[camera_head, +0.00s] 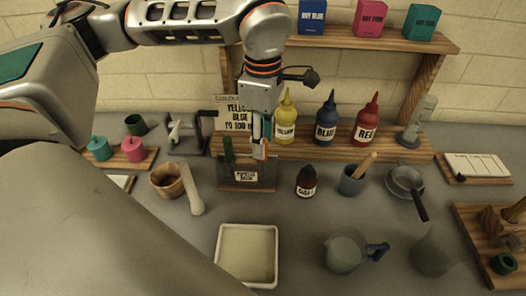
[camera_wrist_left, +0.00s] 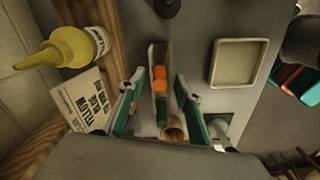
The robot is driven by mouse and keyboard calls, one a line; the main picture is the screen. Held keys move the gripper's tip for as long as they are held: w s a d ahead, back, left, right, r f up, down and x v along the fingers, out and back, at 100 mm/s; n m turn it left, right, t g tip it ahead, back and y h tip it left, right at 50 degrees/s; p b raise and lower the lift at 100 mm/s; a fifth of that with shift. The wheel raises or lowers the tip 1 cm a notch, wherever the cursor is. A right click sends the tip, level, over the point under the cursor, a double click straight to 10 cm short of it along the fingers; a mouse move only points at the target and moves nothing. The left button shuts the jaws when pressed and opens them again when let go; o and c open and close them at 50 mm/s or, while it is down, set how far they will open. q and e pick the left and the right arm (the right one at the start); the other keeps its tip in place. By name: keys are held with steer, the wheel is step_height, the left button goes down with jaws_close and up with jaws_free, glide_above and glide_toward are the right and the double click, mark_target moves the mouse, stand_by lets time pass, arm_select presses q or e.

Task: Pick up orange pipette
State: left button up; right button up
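The pipette rack (camera_head: 240,184) is a labelled holder at the middle of the bench. In the left wrist view, the orange pipette's top (camera_wrist_left: 160,80) stands in the rack (camera_wrist_left: 153,55), close beside a green pipette (camera_wrist_left: 162,112). The green one also shows in the head view (camera_head: 228,149). My left gripper (camera_head: 261,150) points down over the right part of the rack. In the wrist view its two teal fingers (camera_wrist_left: 158,98) are apart, one on each side of the pipettes, and it holds nothing. In the head view the gripper hides most of the orange pipette. My right gripper is out of view.
Yellow (camera_head: 285,122), blue (camera_head: 326,123) and red (camera_head: 367,123) bottles stand on a wooden shelf behind the rack. A card sign (camera_head: 230,108) is close behind the gripper. A dark dropper bottle (camera_head: 306,183), a mortar (camera_head: 166,181) and a white tray (camera_head: 220,254) are nearby.

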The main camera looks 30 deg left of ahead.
arm_select(q)
steer(key=shift+f, duration=0.65)
steer(key=c, duration=0.7)
steer(key=shift+r, duration=0.1)
steer(key=shift+w+r, duration=0.1)
steer(key=shift+r, duration=0.35)
step_height(320, 180, up, 19)
steer(key=shift+p, duration=0.7)
